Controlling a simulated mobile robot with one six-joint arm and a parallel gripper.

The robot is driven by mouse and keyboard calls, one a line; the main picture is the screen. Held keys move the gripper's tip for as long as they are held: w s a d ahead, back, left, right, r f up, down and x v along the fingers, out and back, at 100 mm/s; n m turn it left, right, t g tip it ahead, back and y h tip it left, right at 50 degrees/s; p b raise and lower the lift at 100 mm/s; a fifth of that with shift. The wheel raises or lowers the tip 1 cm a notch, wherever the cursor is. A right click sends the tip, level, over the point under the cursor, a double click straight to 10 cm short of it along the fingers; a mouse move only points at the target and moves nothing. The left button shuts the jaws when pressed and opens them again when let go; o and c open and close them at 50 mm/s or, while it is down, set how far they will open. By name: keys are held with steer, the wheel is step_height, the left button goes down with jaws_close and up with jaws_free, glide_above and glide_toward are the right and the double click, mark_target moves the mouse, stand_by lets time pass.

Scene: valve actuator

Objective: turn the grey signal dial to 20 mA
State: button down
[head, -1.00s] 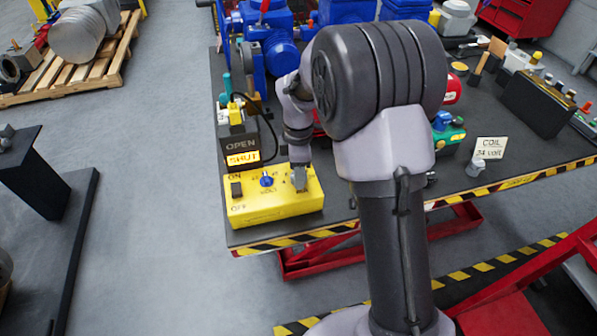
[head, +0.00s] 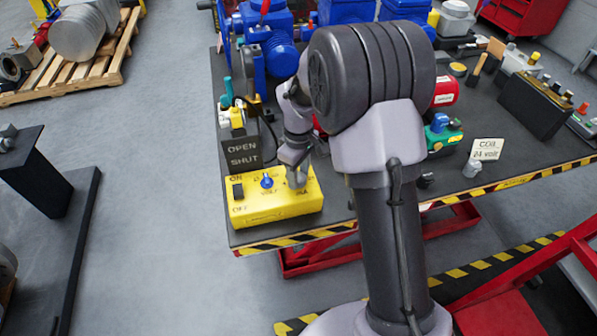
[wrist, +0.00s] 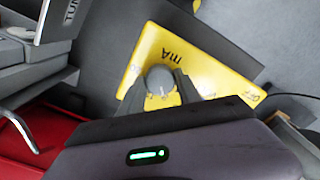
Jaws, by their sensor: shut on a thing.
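The yellow box (head: 255,212) stands at the front left corner of the table. It carries a black ON/OFF switch (head: 238,191), a blue VOLT knob (head: 267,182) and an mA dial at its right end. My gripper (head: 297,180) reaches down over that right end and hides the dial in the head view. In the wrist view the grey signal dial (wrist: 159,79) sits between the two fingers of my gripper (wrist: 160,92), beside the "mA" lettering. The fingers are shut on it. I cannot read the dial's setting.
A dark OPEN/SHUT indicator (head: 242,153) stands behind the box, with neither word lit. Blue valve actuators (head: 265,50) stand at the back. A "COIL 24 volt" card (head: 487,149) is at the right.

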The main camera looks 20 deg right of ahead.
steer(key=m, duration=0.5)
steer(key=shift+m, duration=0.3)
steer(key=m, duration=0.6)
steer(key=m+b, duration=0.1)
steer(key=m, duration=0.5)
steer(key=shift+m, duration=0.3)
steer(key=m+b, duration=0.1)
steer(key=m, duration=0.4)
steer(key=shift+m+b, duration=0.4)
steer(key=c, duration=0.8)
jaws_free()
steer(key=shift+c, duration=0.2)
